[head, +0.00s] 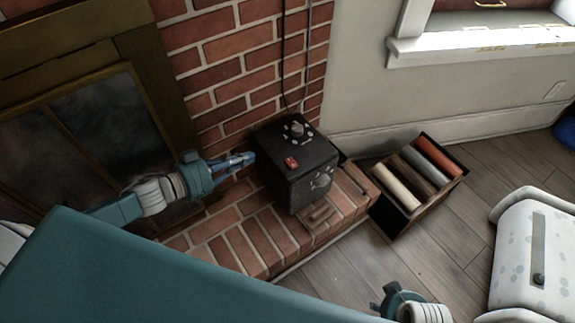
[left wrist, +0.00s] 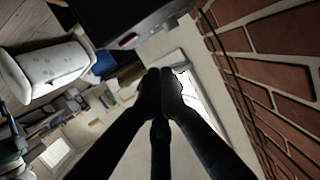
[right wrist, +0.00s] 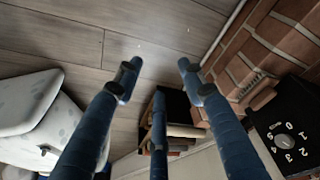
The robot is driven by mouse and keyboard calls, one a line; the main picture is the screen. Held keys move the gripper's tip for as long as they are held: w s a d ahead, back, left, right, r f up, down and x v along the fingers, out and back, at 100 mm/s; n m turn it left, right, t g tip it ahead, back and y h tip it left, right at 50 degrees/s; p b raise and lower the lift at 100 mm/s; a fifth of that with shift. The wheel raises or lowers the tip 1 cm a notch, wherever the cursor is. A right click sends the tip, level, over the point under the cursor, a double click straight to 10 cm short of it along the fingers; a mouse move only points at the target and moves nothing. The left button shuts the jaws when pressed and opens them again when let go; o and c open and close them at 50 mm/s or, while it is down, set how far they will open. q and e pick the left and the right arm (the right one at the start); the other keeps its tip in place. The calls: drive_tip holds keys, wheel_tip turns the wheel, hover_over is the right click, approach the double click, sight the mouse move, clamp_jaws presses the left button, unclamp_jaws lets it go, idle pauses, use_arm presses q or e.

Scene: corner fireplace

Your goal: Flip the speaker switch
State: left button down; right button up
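My right gripper (right wrist: 158,72) is open and empty, low over the floor. The right wrist view shows the speaker's numbered dial (right wrist: 284,138) at right.
A brick wall (head: 235,55) and fireplace (head: 85,125) stand behind and left. A dark crate (head: 385,213) with several rolls sits right of the hearth. A white, spotted padded seat (head: 525,260) is at the far right. Wooden floor between is clear.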

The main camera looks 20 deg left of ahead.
use_arm(q)
drive_tip(key=shift+d+r+m+h+b, duration=0.2)
drive_tip(key=shift+d+r+h, duration=0.1)
drive_tip(key=shift+d, duration=0.25)
drive_tip(key=shift+d+r+m+h+b, duration=0.15)
drive_tip(key=shift+d+h, duration=0.15)
drive_tip(key=shift+d, duration=0.25)
use_arm(e)
drive_tip(key=shift+w+r, duration=0.2)
use_arm(q)
drive_tip(key=b, duration=0.2)
hover_over(282, 164)
drive_tip(key=shift+s+a+f, duration=0.1)
drive_tip(key=shift+s+f, duration=0.1)
drive_tip(key=shift+f, duration=1)
drive_tip(key=shift+w+d+f+b, duration=0.1)
drive_tip(key=shift+f+b, duration=0.2)
drive_tip(key=shift+f, duration=0.35)
drive_tip(key=shift+w+d+f+b, duration=0.1)
drive_tip(key=shift+f+b, duration=0.15)
drive_tip(key=shift+f, duration=0.9)
drive_tip(key=shift+f+b, duration=0.3)
drive_tip(key=shift+b, duration=0.05)
use_arm(e)
drive_tip(key=w+v, duration=0.1)
drive_tip(key=v, duration=0.8)
drive_tip(key=shift+d+r+t, duration=0.15)
drive_tip(key=shift+r+t, duration=0.15)
drive_tip(key=shift+t, duration=0.1)
